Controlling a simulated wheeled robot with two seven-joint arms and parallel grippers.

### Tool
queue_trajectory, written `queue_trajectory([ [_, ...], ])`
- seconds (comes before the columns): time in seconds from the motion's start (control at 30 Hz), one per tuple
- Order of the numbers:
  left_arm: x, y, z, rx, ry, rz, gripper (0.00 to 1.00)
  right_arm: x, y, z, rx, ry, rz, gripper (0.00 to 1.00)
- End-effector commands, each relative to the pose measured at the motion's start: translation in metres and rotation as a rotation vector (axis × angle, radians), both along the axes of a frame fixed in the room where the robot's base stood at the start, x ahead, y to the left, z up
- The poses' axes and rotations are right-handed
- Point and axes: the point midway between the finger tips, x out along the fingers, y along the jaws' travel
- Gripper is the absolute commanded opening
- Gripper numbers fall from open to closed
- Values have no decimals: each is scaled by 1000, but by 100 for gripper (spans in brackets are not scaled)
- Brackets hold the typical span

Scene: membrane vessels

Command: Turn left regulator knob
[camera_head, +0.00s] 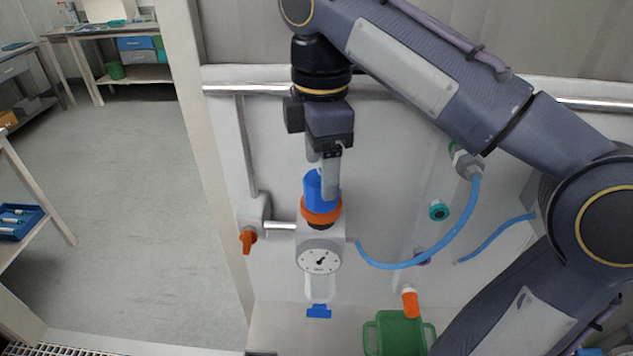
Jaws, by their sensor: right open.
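The regulator knob (312,190) is blue, stands upright above an orange collar (321,213), and sits on a grey regulator body. A round white gauge (319,257) faces me just below it. My right gripper (323,180) points down at the knob from above. Its jaws are open, with one finger in front of the knob's right part and the other finger partly hidden behind the knob's top. I cannot tell whether the fingers touch the knob. My left gripper is not in view.
An orange valve handle (248,240) is left of the regulator. A blue hose (425,258) curves from the regulator to a fitting at right. A green container (400,335) and an orange-capped part (410,302) are lower right. Open floor (130,190) lies left of the panel.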

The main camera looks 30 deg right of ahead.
Motion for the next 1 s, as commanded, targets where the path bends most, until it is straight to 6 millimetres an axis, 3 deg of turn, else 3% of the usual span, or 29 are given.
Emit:
queue_trajectory([
  [0.1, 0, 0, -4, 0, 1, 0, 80, 0, -1, -21, -1, 3, -2, 69],
  [0.23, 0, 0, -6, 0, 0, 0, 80, 0, -1, -34, -1, 2, -2, 69],
  [0.6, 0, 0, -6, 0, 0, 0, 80, 0, 0, -40, 1, 1, -2, 69],
  [0.93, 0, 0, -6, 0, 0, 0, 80, 0, 0, -40, 1, 1, -2, 25],
  [1.0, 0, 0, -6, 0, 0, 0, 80, 0, 0, -40, 1, 1, -2, 24],
])
